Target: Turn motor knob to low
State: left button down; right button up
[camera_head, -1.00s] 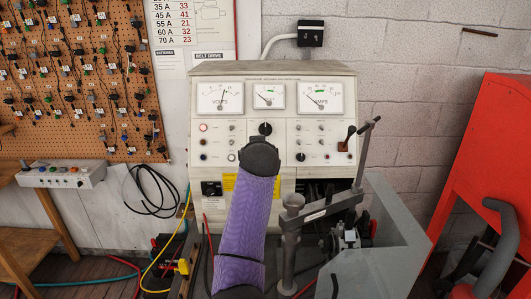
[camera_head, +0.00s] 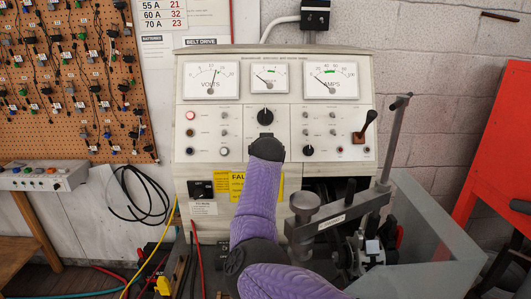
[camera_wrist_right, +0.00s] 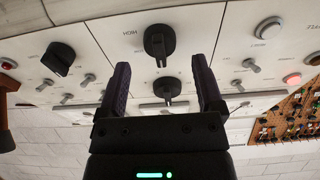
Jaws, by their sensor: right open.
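The test bench panel (camera_head: 240,120) carries several black knobs. In the right wrist view, which sees the panel upside down, one black knob (camera_wrist_right: 160,42) lies beyond and between my fingertips, with small lettering beside it. I cannot tell for certain that it is the motor knob. Another black knob (camera_wrist_right: 168,88) shows between the fingers; it seems to be the upper centre knob (camera_head: 265,115) of the head view. My right gripper (camera_wrist_right: 158,75) is open and empty, apart from the knobs. In the head view my purple right arm hides its fingers and the panel behind. My left gripper is not in view.
Small toggle switches flank the centre. A grey clamp stand (camera_head: 330,215) stands close to the right of my arm. A red cabinet (camera_head: 490,170) is at far right.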

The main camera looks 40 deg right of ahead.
jog(key=shift+x, duration=0.8)
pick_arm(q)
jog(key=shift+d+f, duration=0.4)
pick_arm(e)
jog(key=shift+w+d+f, duration=0.1)
jog(key=shift+w, duration=0.1)
jog(key=c, duration=0.6)
grip_shut()
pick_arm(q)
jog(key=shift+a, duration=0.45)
